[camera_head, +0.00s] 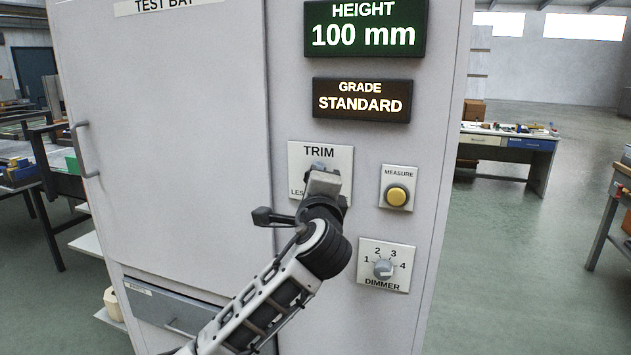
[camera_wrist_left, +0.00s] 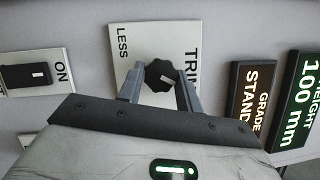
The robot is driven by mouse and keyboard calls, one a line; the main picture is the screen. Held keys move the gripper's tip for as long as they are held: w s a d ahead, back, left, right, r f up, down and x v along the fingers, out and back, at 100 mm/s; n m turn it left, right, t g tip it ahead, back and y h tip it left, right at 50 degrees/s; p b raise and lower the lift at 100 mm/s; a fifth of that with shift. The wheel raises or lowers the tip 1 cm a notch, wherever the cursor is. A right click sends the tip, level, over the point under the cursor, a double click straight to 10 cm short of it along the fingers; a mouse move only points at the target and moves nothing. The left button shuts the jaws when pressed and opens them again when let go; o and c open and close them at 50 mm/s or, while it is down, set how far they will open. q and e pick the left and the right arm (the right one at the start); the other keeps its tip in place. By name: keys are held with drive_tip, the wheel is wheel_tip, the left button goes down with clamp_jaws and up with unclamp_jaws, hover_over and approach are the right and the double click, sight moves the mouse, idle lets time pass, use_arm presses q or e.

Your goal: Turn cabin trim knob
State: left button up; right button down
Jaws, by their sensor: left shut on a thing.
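The trim knob is a black, scalloped knob (camera_wrist_left: 160,76) on a white plate marked TRIM and LESS (camera_wrist_left: 124,40). In the head view the trim plate (camera_head: 320,152) shows on the cabin's front, and my left gripper (camera_head: 322,182) covers the knob there. In the left wrist view my left gripper (camera_wrist_left: 159,84) has one finger on each side of the knob and is shut on it. My right gripper is in neither view.
A green display (camera_head: 365,29) reads HEIGHT 100 mm, and a grade display (camera_head: 361,101) reads STANDARD. A yellow MEASURE button (camera_head: 396,195) and a DIMMER knob (camera_head: 383,269) are right of my arm. A black switch (camera_wrist_left: 27,76) marked ON shows in the wrist view.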

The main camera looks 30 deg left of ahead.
use_arm(q)
drive_tip(key=o, duration=1)
drive_tip(key=b+v, duration=0.2)
drive_tip(key=v, duration=1.4)
drive_tip(key=shift+b, duration=0.4)
drive_tip(key=shift+w, duration=0.1)
